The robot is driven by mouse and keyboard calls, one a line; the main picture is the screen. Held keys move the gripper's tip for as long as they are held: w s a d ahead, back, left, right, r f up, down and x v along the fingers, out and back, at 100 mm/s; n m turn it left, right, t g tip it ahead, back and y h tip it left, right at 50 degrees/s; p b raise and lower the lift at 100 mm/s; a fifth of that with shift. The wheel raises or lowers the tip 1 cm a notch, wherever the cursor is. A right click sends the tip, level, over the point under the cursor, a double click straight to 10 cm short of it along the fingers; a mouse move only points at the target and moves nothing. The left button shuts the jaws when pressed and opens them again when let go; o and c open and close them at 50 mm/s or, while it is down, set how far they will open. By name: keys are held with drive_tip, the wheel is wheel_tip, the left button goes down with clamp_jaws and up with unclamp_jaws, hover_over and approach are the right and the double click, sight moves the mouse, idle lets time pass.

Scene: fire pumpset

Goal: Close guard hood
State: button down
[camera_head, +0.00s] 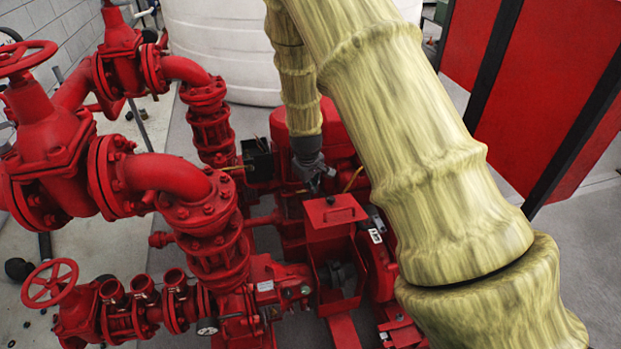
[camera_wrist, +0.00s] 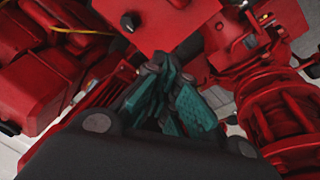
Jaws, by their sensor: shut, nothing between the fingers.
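The guard hood (camera_head: 335,217) is a red cover with a small handle on top, raised above a red housing in the head view. Below it the housing is open at the front, and a dark shaft coupling (camera_head: 338,275) shows inside. My gripper (camera_head: 317,184) is just behind and above the hood, pointing down, with its fingers together. In the wrist view the teal finger pads (camera_wrist: 182,100) are close together and hold nothing. A red surface with a dark knob (camera_wrist: 155,20) lies just beyond them, perhaps the hood. I cannot tell whether the fingers touch it.
Red pipes and valves (camera_head: 180,180) fill the left side. A red motor body (camera_head: 345,140) stands behind the hood. A white tank (camera_head: 220,50) is at the back, and a red cabinet (camera_head: 540,90) is at the right. Some grey floor is clear at the right.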

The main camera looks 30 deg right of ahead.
sight(318, 217)
drive_tip(key=x, duration=0.1)
drive_tip(key=p+x, duration=0.1)
drive_tip(key=x, duration=0.2)
drive_tip(key=shift+s+d+f, duration=0.2)
drive_tip(key=shift+f, duration=0.1)
drive_tip(key=shift+s+d+f+p, duration=0.2)
drive_tip(key=shift+s+f+p, duration=0.2)
drive_tip(key=shift+s, duration=0.35)
drive_tip(key=shift+s+d+f+p, duration=0.2)
drive_tip(key=shift+s+f+p, duration=0.15)
drive_tip(key=shift+s, duration=0.4)
